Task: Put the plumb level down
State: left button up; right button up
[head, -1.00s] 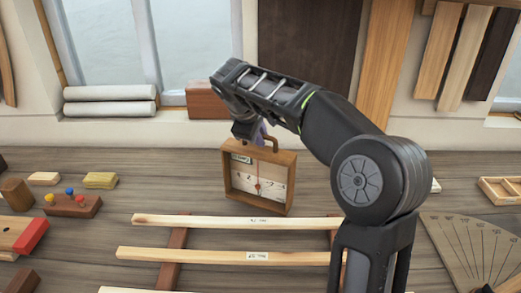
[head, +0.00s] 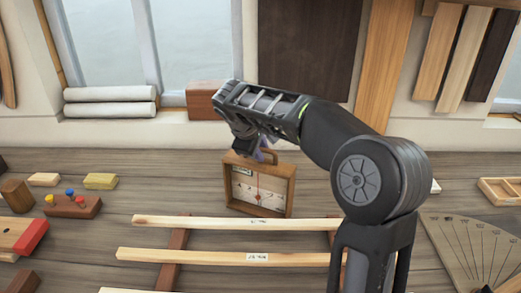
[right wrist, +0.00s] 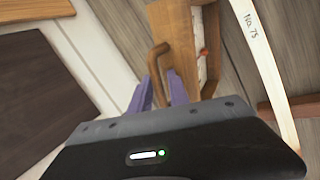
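The plumb level (head: 258,190) is a square wooden box frame with a pale dial, a red needle and a curved top handle. In the head view it stands upright on the bench behind the pale battens. In the right wrist view its wooden side (right wrist: 172,22) and handle (right wrist: 158,52) show close ahead. My right gripper (head: 250,150) reaches down at the handle's left part. Its purple fingers (right wrist: 160,80) lie on either side of the handle and look shut on it. Whether the base rests fully on the bench is hard to see. My left gripper is not in view.
Pale battens (head: 245,258) lie on dark crosspieces in front of the level. A block with colored pegs (head: 76,206) and a yellow block (head: 101,181) lie at left. A fan-shaped marked board (head: 470,250) and a wooden tray (head: 502,190) lie at right.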

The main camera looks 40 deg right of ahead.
jog(key=shift+o, duration=1.1)
jog(key=shift+r, duration=0.1)
jog(key=v, duration=1.2)
jog(key=shift+o, duration=0.5)
